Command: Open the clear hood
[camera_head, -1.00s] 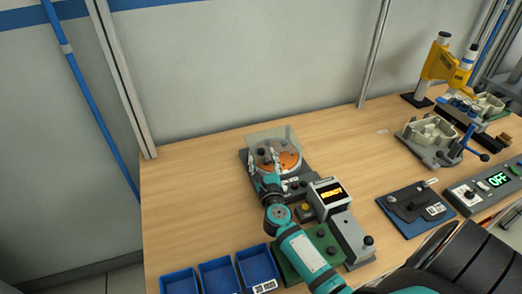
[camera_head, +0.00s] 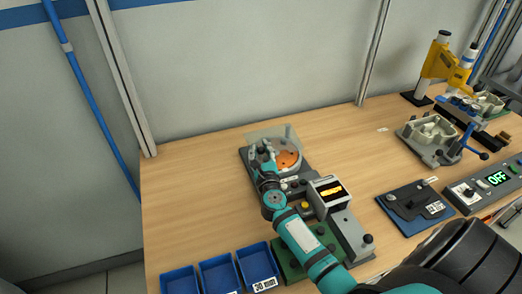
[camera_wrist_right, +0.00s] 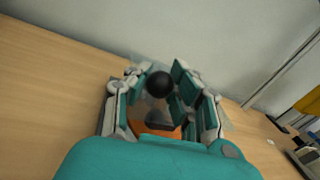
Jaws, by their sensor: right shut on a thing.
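The clear hood (camera_head: 284,136) is a see-through cover on the grey fixture on the table. An orange disc (camera_head: 289,160) shows at the fixture. My right gripper (camera_head: 264,153) is at the left side of the hood and hides part of it. In the right wrist view, its fingers (camera_wrist_right: 160,95) stand on both sides of a black ball knob (camera_wrist_right: 160,84) and are shut on it. How far the hood is raised is hard to tell. My left gripper is not in view.
A small lit display (camera_head: 331,193) stands right of my right forearm. Blue bins (camera_head: 219,275) line the front edge. A blue mat with a dark plate (camera_head: 413,207), a control box showing OFF (camera_head: 495,180) and a yellow press (camera_head: 440,68) stand right. The table's left is bare.

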